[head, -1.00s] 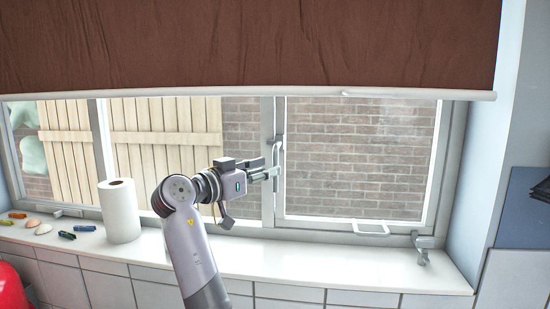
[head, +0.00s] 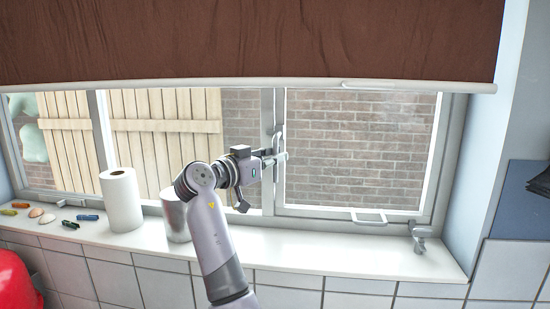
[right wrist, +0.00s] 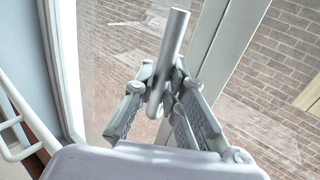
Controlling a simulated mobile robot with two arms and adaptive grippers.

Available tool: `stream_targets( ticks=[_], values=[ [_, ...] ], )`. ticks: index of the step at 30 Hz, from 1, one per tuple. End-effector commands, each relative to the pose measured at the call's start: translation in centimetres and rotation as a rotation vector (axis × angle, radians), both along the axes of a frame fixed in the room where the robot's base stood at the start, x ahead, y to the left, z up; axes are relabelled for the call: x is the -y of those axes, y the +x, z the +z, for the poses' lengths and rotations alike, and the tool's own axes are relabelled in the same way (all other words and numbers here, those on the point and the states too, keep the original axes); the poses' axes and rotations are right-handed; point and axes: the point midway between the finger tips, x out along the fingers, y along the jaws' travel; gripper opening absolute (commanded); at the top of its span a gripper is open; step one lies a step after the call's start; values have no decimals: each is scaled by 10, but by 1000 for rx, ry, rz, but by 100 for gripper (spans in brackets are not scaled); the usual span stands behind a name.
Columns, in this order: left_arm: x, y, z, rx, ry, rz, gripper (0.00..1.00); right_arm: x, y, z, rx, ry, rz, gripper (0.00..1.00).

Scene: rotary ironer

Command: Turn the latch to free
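The window latch (head: 278,138) is an upright metal handle on the middle frame post of the window. It also shows in the right wrist view (right wrist: 171,48) as a smooth grey bar with a rounded end, tilted in the picture. My right gripper (head: 275,157) is at the lower part of the latch. In the right wrist view, the right gripper's fingers (right wrist: 164,72) stand on either side of the bar, spread apart, with gaps beside its rounded end. Contact at the fingertips is unclear. My left gripper is not in view.
A paper roll (head: 121,200) and a metal can (head: 175,218) stand on the white sill (head: 310,252), the can beside my right arm. Small colored items lie at the left. A brown blind (head: 250,40) hangs above. The sill to the right is mostly clear.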

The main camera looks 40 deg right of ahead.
Motion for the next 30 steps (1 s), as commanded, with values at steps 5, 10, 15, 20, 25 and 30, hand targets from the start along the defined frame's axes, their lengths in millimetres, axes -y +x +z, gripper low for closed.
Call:
stream_targets(
  ticks=[5,10,15,20,25,30],
  values=[
    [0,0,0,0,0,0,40,0,0,0,0,0,1,0],
    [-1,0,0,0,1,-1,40,0,0,0,0,0,1,0],
    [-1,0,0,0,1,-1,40,0,0,0,0,0,1,0],
    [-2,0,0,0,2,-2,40,0,0,0,0,0,1,0],
    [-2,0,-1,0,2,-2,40,1,0,0,-3,-3,1,0],
    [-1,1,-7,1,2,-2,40,9,-1,-2,-30,-26,0,0]
  ],
)
